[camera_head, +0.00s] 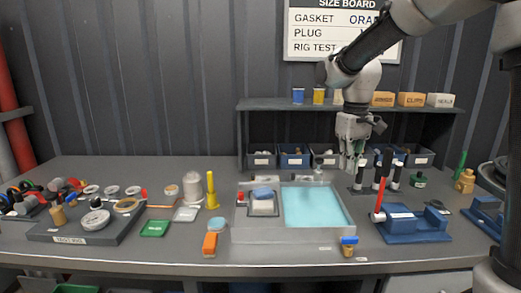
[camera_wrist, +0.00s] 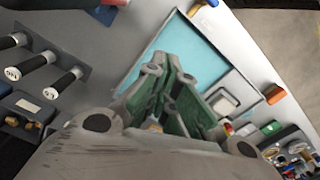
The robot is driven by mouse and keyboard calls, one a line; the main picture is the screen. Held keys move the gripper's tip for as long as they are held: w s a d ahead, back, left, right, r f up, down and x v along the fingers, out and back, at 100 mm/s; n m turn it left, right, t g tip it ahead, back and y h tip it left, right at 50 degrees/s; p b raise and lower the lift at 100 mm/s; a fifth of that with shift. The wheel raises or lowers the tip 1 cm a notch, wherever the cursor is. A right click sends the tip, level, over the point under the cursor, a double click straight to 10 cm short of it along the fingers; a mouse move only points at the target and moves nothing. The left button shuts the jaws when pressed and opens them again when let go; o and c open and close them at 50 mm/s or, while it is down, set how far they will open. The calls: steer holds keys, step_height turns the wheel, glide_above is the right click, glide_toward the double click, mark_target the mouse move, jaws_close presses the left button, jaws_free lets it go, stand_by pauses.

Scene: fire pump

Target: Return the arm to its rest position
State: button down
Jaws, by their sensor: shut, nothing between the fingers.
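My gripper (camera_head: 352,165) hangs from my arm over the back right of the bench, pointing down. In the wrist view its fingers (camera_wrist: 170,85) with green pads come together, shut with nothing between them. Below and beyond it in the wrist view is the tray with the light blue basin (camera_wrist: 150,72); in the head view this basin (camera_head: 318,207) lies in front of the gripper. Black-handled tools (camera_head: 378,172) stand in a rack just right of the gripper. The gripper looks clear of the bench top, but its exact height is hard to tell.
A shelf (camera_head: 270,104) with small boxes stands behind, above a row of bins (camera_head: 292,156). A blue fixture with a red-handled lever (camera_head: 415,225) sits right of the basin. A grey parts board (camera_head: 80,228) is at left. The bench (camera_head: 130,172) has free room at back left.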

steer(key=s+d+r+m+t, duration=0.1)
steer(key=s+d, duration=0.5)
steer(key=s, duration=0.6)
steer(key=s+d+r+m+t, duration=0.2)
steer(key=s+d, duration=0.4)
steer(key=s, duration=0.6)
steer(key=shift+d+m+t, duration=0.15)
steer(key=shift+m+t, duration=0.45)
steer(key=shift+t, duration=0.2)
